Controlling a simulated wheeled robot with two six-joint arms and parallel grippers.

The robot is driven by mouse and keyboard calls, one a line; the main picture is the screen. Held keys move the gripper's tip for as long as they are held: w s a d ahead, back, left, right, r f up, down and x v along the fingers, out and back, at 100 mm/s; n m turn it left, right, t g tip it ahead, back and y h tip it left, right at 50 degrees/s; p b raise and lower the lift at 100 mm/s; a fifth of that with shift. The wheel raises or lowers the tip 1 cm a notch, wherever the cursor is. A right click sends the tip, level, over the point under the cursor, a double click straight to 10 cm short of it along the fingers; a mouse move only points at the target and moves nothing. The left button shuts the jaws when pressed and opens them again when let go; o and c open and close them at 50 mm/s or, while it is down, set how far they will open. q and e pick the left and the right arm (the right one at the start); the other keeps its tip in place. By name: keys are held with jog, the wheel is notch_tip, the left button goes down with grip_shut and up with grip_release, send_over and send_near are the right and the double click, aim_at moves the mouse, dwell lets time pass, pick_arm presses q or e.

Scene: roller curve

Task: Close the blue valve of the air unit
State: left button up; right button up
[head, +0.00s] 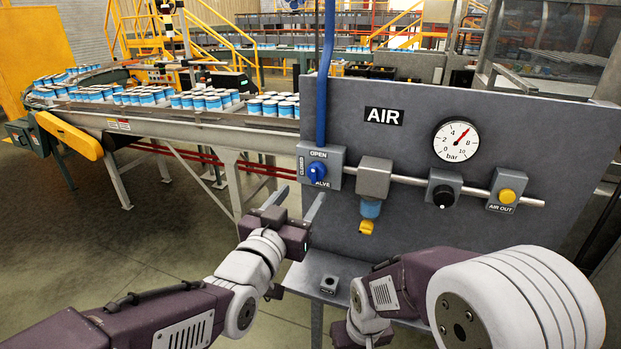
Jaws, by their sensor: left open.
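The blue valve (317,173) is a small knob on a grey block at the left end of the panel, below a blue hose. The block has OPEN printed above the knob and CLOSED printed sideways at its left; I cannot tell clearly which way the knob points. My left gripper (295,203) is open and empty, its two fingers apart, just below and left of the valve in the picture and not visibly touching it.
The grey air unit panel (400,235) carries a gauge (456,141), a filter with a blue bowl (370,208), a black knob (443,196) and a yellow button (507,195). A can-loaded conveyor (190,118) runs behind left.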

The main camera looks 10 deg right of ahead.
aim_at(313, 176)
pick_arm(q)
jog(key=p+x, duration=0.2)
jog(key=x, duration=0.6)
jog(key=shift+w, duration=0.65)
